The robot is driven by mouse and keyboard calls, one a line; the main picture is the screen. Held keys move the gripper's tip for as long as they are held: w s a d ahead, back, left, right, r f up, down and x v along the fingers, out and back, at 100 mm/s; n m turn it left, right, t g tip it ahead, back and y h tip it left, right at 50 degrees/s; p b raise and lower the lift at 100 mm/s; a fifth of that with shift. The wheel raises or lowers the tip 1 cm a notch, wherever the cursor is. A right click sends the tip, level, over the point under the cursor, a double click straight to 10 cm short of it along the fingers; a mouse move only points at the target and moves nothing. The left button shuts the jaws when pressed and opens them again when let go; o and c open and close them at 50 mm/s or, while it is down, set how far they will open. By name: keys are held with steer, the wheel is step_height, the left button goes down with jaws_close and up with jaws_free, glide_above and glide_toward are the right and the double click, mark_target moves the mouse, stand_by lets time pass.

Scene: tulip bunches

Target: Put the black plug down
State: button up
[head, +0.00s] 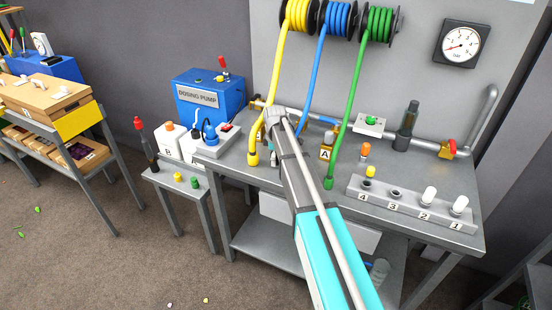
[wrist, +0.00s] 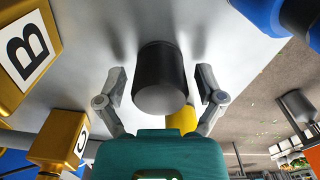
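The black plug (wrist: 160,75), a short dark cylinder with a greyer end face, is in the middle of the wrist view. Its far end meets or nearly meets the grey bench top (wrist: 225,45); I cannot tell exact contact. My gripper (wrist: 162,88) has one finger on each side of the plug, with a narrow gap visible on both sides, so it looks open around it. In the head view my gripper (head: 272,150) is over the back left of the bench, and I cannot make out the plug there.
Brass blocks marked B (wrist: 28,55) and C (wrist: 68,140) stand close by in the wrist view. The yellow hose (head: 270,95) hangs beside my gripper, with the blue hose (head: 310,85) to its right. The blue dosing pump (head: 208,95) is left. Bench room lies front left.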

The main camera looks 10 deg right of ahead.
steer(key=shift+r, duration=0.2)
stand_by(0.3)
step_height(320, 180, up, 12)
steer(key=p, duration=1.2)
stand_by(0.7)
steer(key=s+m, duration=1.3)
steer(key=s, duration=1.6)
steer(key=shift+d+m, duration=0.3)
steer(key=shift+m, duration=0.1)
